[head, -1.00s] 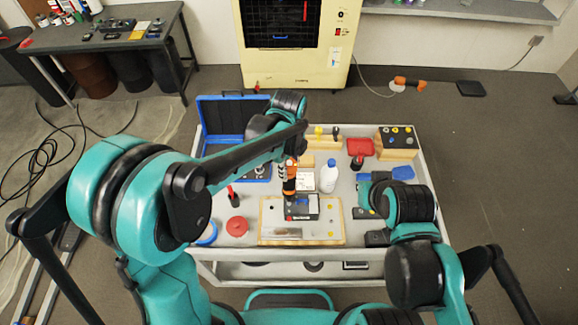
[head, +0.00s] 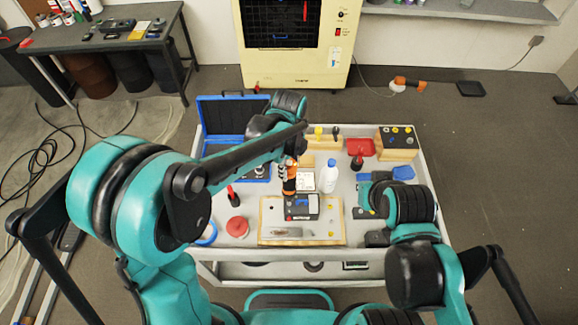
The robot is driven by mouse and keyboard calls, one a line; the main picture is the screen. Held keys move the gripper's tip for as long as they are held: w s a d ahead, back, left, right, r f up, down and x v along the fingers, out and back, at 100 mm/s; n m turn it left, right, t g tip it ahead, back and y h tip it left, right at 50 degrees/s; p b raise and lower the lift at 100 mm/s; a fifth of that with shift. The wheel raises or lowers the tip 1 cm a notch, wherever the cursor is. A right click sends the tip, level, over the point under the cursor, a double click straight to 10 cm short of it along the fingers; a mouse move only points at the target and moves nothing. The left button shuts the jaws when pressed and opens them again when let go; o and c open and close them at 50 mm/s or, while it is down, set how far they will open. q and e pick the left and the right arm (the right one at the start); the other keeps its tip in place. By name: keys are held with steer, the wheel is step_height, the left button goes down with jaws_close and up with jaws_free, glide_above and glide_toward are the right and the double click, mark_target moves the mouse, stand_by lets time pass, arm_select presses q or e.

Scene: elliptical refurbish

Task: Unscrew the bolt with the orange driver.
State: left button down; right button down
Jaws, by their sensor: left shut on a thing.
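The orange driver (head: 290,180) stands roughly upright over a dark device (head: 312,207) that lies on a wooden board (head: 271,212). My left gripper (head: 291,163) is shut on the driver and holds it from above. The driver's tip is at the left part of the device; I cannot tell whether it touches. The bolt is too small or hidden to make out. My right gripper (head: 372,213) is low over the right side of the cart, right of the board and apart from it. Its fingers are too dark and small to read.
The white cart (head: 240,253) also carries a white bottle (head: 328,176), a red round container (head: 237,227), an open blue case (head: 232,118), a red tray (head: 361,148) and a wooden tool block (head: 398,140). Small blue and black items lie near my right arm.

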arm_select(q)
steer(key=shift+r, duration=0.1)
stand_by(0.8)
steer(key=shift+r+p, duration=2.9)
steer(key=shift+r, duration=1.6)
